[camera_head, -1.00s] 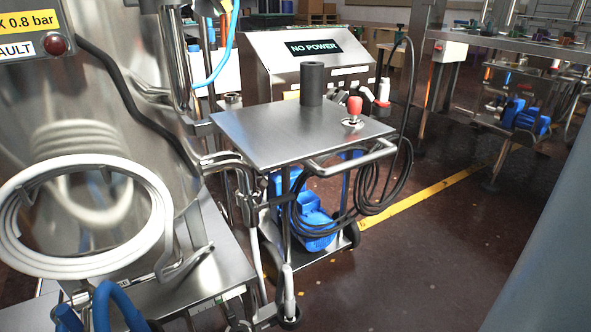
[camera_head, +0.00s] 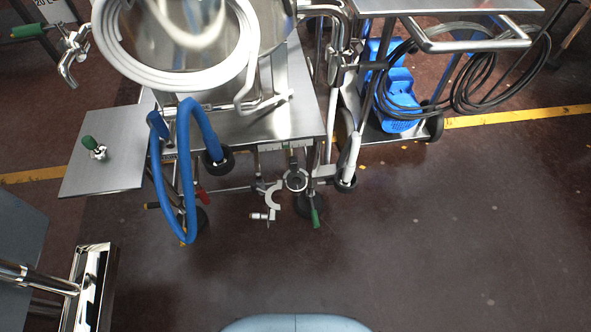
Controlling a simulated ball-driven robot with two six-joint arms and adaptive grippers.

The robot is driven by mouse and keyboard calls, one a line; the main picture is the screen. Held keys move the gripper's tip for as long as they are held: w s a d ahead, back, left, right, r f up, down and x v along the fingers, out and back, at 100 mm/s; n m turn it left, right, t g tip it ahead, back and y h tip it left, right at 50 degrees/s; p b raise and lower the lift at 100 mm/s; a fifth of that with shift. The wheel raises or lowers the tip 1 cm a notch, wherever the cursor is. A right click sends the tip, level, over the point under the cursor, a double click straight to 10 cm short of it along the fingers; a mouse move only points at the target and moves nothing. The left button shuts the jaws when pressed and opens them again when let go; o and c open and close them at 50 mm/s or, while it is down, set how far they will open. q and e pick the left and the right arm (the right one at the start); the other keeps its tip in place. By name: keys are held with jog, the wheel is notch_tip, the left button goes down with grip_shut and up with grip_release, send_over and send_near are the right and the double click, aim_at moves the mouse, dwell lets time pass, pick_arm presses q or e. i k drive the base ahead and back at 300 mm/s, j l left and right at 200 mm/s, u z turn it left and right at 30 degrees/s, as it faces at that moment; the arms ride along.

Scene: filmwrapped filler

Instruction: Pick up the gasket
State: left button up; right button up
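I cannot make out a gasket for certain. A small dark-rimmed ring (camera_head: 296,180) hangs at the front edge of the steel stand (camera_head: 285,115), beside an open metal clamp (camera_head: 268,199). They are too small to tell whether the ring is a gasket or a pipe end. A large white coiled ring (camera_head: 118,52) leans on the steel vessel above the stand, with a tail bending down at its right; it looks like hose or tubing. Neither of my grippers is in view.
A blue hose (camera_head: 158,185) loops down left of the clamp. A steel side shelf (camera_head: 105,150) carries a green-handled valve (camera_head: 92,146). At right stands a cart with a blue pump (camera_head: 400,95) and coiled black cable (camera_head: 490,85). The floor (camera_head: 430,230) in front is clear.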

aim_at(293, 161)
jog(key=u, duration=1.55)
jog(key=k+l+u, duration=0.2)
jog(key=k+l, duration=0.2)
jog(key=k+l+u, duration=0.2)
jog(key=k, duration=0.3)
jog(key=l, duration=0.1)
